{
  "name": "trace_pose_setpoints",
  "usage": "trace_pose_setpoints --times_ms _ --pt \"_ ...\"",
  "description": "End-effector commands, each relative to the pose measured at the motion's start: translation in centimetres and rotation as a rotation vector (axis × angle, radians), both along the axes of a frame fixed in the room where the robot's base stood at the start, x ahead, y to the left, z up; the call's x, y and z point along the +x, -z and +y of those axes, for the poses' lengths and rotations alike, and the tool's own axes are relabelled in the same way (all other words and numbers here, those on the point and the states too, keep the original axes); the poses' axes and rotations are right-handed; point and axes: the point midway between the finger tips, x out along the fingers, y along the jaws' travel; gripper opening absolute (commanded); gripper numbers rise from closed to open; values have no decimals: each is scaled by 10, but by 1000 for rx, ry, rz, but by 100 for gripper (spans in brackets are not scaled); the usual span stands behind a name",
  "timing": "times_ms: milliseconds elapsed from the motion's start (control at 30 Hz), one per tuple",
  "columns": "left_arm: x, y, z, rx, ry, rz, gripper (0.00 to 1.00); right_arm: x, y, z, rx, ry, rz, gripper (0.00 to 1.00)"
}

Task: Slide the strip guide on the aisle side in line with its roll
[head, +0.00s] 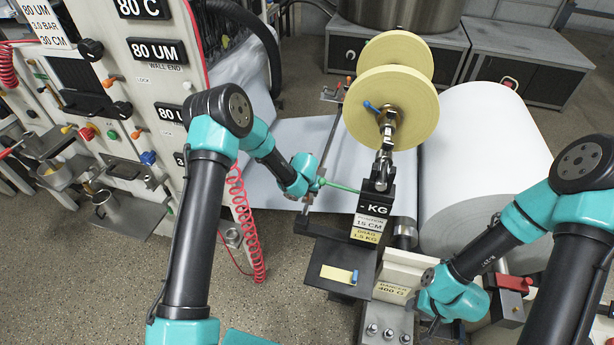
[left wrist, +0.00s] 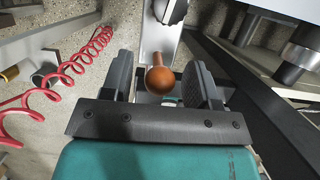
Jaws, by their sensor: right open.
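I cannot tell for sure which part is the aisle-side strip guide. My left gripper (head: 314,185) is beside a dark bar (head: 328,150), left of the block. In the left wrist view its fingers (left wrist: 160,82) are apart, with an orange-brown ball knob (left wrist: 160,80) between them and gaps on both sides. My right gripper (head: 428,303) is open, low on the right by a cream block (head: 398,272); its fingertips are hard to see.
A large white roll (head: 485,155) stands right of the discs. A labelled control panel (head: 150,70) stands at the left. A coiled red hose (head: 250,230) hangs there and also shows in the left wrist view (left wrist: 75,70). A dark plate (head: 325,262) is at front.

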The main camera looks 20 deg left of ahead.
Motion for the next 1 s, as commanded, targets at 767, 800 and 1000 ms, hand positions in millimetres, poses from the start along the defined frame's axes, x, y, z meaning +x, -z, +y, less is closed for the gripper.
trace_pose_setpoints --times_ms 767,800,1000 --pt "3 0 0 1 1 0 6 0 0 0 0 0 0 43" --pt "4 0 0 1 0 0 6 0 0 0 0 0 0 43" --pt "9 0 0 2 -1 1 6 0 0 0 0 0 0 43"
